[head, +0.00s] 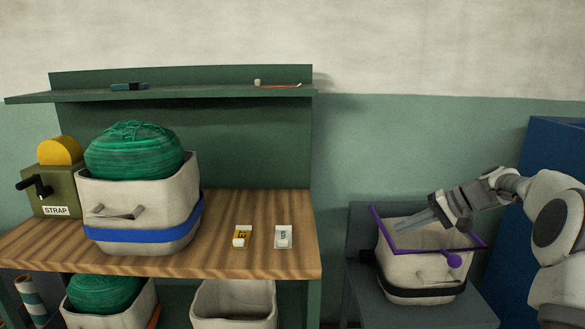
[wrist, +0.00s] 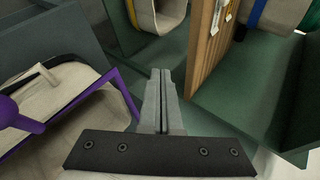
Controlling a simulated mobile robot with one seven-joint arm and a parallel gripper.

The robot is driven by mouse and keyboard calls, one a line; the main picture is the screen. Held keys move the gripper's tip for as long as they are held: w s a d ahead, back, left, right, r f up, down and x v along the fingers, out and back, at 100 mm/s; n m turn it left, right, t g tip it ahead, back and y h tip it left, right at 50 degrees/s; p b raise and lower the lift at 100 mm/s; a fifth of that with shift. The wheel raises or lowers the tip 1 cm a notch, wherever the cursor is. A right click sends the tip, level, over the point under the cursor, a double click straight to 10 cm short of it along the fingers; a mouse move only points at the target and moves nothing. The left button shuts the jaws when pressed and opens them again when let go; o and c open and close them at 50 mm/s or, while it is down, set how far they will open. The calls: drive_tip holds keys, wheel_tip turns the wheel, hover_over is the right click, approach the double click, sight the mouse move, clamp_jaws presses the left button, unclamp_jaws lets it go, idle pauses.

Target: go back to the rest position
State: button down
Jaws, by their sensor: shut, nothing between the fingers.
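My gripper (head: 436,228) is at the right in the head view, reaching in from the right over the bin with the purple frame. In the wrist view its fingers (wrist: 164,78) are together, with nothing between them. The pale bin (head: 420,272) stands on a grey stand, with a black band round its lower part. A purple frame (head: 376,222) lies round its rim, with a purple knob (head: 454,260) at the front. In the wrist view the purple frame (wrist: 75,108) is left of the fingers, apart from them.
The wooden bench (head: 190,262) at left bears a pale bin (head: 128,205) holding green netting (head: 133,150), and a strap box (head: 60,190). Two small cards (head: 242,238) lie at its right end. A blue cabinet (head: 545,150) stands behind my arm. Open bins sit under the bench.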

drive_tip(key=s+a+r+n+h, duration=0.2)
drive_tip(key=s+a+r+h, duration=0.15)
drive_tip(key=s+a, duration=0.45)
drive_tip(key=s+a+r+n+h, duration=0.1)
drive_tip(key=s+a+r+h, duration=0.2)
drive_tip(key=s+a+r, duration=0.5)
drive_tip(key=s+d+f+n+t+h, duration=0.1)
drive_tip(key=s+f, duration=0.3)
drive_tip(key=s, duration=0.6)
drive_tip(key=s+d+f+h, duration=0.1)
drive_tip(key=s+f+h, duration=0.15)
drive_tip(key=s, duration=0.75)
wheel_tip(320, 180, up, 24)
drive_tip(key=p, duration=2.4)
drive_tip(key=shift+s+a+f+y+p, duration=0.15)
drive_tip(key=shift+s+a+y+p, duration=0.1)
drive_tip(key=shift+s+y+p, duration=0.15)
